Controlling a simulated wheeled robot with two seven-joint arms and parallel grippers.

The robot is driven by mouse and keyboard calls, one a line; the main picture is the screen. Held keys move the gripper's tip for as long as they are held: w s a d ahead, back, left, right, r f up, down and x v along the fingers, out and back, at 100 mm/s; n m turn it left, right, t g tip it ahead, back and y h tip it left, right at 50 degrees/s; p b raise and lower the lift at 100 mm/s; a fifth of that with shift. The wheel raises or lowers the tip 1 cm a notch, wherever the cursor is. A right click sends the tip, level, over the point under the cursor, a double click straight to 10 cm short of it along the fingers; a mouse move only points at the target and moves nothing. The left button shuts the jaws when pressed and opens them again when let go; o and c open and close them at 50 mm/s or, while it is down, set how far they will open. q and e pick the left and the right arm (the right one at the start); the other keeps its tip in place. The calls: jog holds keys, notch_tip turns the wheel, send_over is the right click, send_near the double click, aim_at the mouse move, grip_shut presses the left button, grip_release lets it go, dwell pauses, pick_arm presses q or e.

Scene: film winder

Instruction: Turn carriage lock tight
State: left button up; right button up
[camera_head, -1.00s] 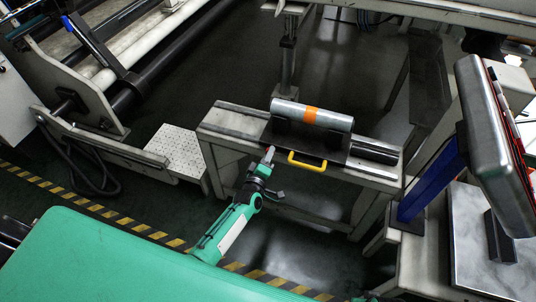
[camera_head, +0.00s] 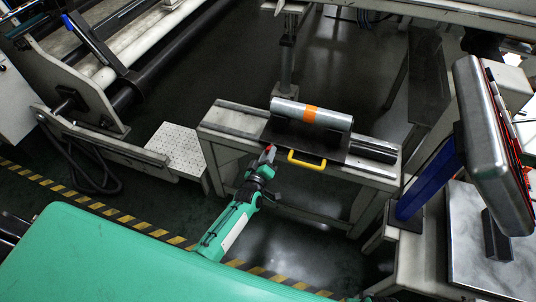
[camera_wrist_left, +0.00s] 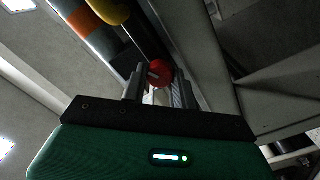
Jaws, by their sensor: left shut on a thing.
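The carriage lock shows as a round red knob (camera_wrist_left: 160,73) in the left wrist view, between the tips of my left gripper (camera_wrist_left: 159,88). The gripper is shut on the knob. In the head view my left gripper (camera_head: 267,158) is at the front edge of the carriage (camera_head: 330,148), left of its yellow handle (camera_head: 306,160). Only a little red shows there at the fingertips. The carriage carries a silver roll (camera_head: 340,120) with an orange band (camera_head: 309,114). My right gripper is not in view.
The carriage sits on a light bench (camera_head: 228,120) with a dark rail to the right. A white perforated step (camera_head: 175,148) stands to the left. A machine with a blue post (camera_head: 428,180) stands to the right. Dark floor lies in front of the bench.

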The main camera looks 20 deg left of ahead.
pick_arm(q)
jog(key=shift+f, duration=0.1)
jog(key=o, duration=1)
jog(key=shift+c, duration=0.2)
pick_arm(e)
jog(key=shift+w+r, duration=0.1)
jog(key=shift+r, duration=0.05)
pick_arm(q)
jog(key=shift+s, duration=0.1)
jog(key=s, duration=1.3)
jog(key=shift+s+a+p, duration=0.2)
jog(key=shift+s+p, duration=0.15)
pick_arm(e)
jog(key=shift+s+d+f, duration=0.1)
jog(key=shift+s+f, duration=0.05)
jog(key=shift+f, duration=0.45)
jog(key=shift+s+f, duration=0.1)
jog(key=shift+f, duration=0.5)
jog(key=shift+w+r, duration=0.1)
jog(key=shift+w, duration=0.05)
